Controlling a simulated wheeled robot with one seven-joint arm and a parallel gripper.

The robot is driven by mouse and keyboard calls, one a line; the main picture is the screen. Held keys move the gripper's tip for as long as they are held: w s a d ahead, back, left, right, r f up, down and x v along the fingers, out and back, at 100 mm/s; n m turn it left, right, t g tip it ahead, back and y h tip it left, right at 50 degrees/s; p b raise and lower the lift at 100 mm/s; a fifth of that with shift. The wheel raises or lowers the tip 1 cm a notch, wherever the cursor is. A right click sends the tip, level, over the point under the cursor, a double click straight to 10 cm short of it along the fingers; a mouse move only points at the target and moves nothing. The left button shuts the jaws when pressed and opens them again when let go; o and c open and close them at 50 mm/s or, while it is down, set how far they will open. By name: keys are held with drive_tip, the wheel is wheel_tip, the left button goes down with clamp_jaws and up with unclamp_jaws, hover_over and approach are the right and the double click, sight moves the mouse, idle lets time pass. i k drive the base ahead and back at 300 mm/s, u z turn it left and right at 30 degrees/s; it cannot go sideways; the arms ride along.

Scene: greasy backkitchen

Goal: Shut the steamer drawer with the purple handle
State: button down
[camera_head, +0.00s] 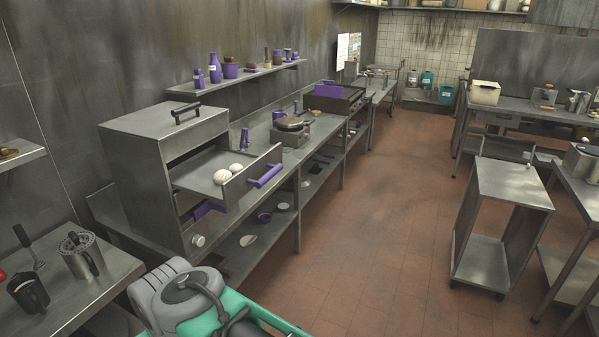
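The steamer (155,150) is a grey metal box on the counter at the left, with a black handle on top. Its drawer (205,179) is pulled out to the right, toward the aisle. The purple handle (266,175) is on the drawer's front panel. Two white rounded items (222,176) lie in the drawer. My arm shows folded at the bottom of the head view, grey and dark, over a green body part. It is apart from the steamer and the handle. My gripper cannot be made out in this view.
The red tiled aisle (355,225) is open in front of the counter. A metal cart (515,182) stands at the right, with tables behind it. A side table (62,290) with utensils is at the lower left. A shelf (235,78) with purple containers hangs above the counter.

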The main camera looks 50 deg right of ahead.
sight(193, 175)
drive_tip(key=z, duration=1.05)
drive_tip(key=i, duration=0.15)
drive_tip(key=u, duration=0.2)
